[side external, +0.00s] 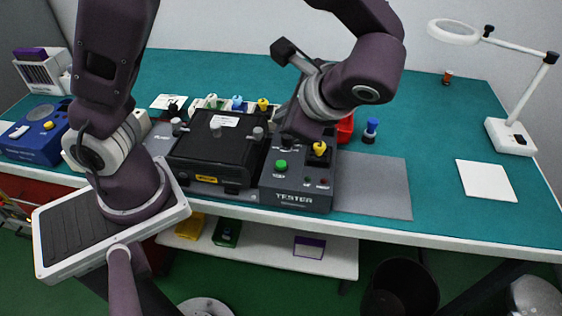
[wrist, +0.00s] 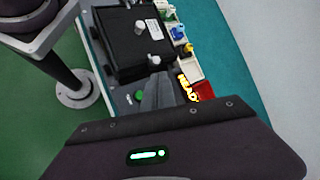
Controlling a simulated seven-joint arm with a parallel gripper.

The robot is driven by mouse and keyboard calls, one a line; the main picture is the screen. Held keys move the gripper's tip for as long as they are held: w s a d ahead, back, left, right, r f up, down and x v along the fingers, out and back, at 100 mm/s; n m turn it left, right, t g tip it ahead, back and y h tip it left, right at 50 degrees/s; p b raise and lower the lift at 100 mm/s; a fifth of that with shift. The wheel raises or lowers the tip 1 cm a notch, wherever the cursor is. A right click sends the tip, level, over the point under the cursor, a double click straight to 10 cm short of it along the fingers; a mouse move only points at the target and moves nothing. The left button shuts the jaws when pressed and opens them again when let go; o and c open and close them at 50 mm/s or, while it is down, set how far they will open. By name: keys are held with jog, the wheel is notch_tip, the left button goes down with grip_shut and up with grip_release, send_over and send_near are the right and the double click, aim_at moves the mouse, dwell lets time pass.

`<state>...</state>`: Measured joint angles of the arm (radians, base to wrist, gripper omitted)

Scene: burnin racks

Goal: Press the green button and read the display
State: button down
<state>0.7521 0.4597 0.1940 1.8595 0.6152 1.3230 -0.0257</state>
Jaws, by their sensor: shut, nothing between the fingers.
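The grey tester (side external: 297,190) stands near the front edge of the bench, with "TESTER" on its front. Its green button (side external: 281,166) is on the left of its sloped panel and also shows in the wrist view (wrist: 140,96), uncovered. My gripper (side external: 289,138) is shut and empty above the tester, behind the button in the side view. In the wrist view its grey fingers (wrist: 160,80) lie just right of the button; contact is not seen.
A black box (side external: 217,150) with knobs stands directly left of the tester. A yellow knob (side external: 319,149) rises from the tester's right side. A red bin (side external: 346,128) and a blue-capped item (side external: 371,130) stand behind. The grey mat (side external: 375,186) at right is clear.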

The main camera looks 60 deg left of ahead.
aim_at(284, 167)
jog(key=shift+f, duration=0.1)
jog(key=shift+f, duration=4.35)
jog(key=shift+f, duration=0.1)
jog(key=shift+f, duration=0.3)
jog(key=shift+f, duration=0.45)
jog(key=shift+r, duration=0.9)
jog(key=shift+r, duration=2.5)
